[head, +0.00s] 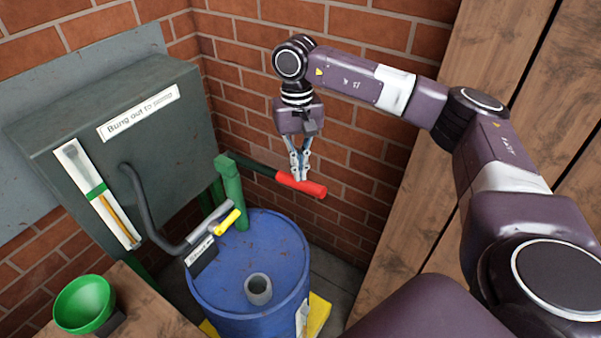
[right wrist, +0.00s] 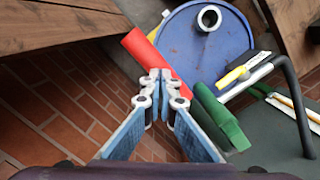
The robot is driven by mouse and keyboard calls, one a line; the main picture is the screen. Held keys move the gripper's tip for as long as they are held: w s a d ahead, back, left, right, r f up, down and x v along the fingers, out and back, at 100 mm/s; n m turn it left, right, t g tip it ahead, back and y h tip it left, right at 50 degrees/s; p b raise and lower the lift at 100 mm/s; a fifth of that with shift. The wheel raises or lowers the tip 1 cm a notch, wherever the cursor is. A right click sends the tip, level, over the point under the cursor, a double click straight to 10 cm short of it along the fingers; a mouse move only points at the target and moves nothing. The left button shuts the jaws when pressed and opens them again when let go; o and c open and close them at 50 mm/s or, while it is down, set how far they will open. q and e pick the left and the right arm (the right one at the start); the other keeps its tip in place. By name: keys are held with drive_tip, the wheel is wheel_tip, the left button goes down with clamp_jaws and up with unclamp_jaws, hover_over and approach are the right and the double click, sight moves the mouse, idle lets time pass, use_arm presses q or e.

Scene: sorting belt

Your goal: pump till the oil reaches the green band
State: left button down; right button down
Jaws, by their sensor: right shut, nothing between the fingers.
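The green hand pump (head: 231,190) stands on the blue drum (head: 222,285), its lever ending in a red grip (head: 302,184). My right gripper (head: 301,178) points down, shut and empty, with its tips at the red grip. The right wrist view shows the closed tips (right wrist: 161,76) against or just above the red grip (right wrist: 153,57); I cannot tell if they touch. The sight gauge (head: 72,155) on the grey tank (head: 60,130) has a green band (head: 96,191). The amber oil column (head: 118,219) ends about at the band's lower edge. My left gripper is not in view.
A yellow-handled valve or nozzle (head: 228,222) with a dark tag and a grey hose (head: 145,215) sits beside the pump. The drum has an open grey bung (head: 258,288). A green bowl (head: 84,304) is on wood at left. Brick wall lies behind; wooden boards (head: 480,60) stand right.

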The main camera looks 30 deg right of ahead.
drive_tip(key=w, duration=0.1)
drive_tip(key=w+d+r, duration=0.1)
drive_tip(key=w, duration=0.1)
idle(0.5)
drive_tip(key=shift+r, duration=0.1)
wheel_tip(320, 180, up, 12)
drive_tip(key=w, duration=0.1)
drive_tip(key=shift+d, duration=0.25)
drive_tip(key=shift+w, duration=0.1)
idle(1.0)
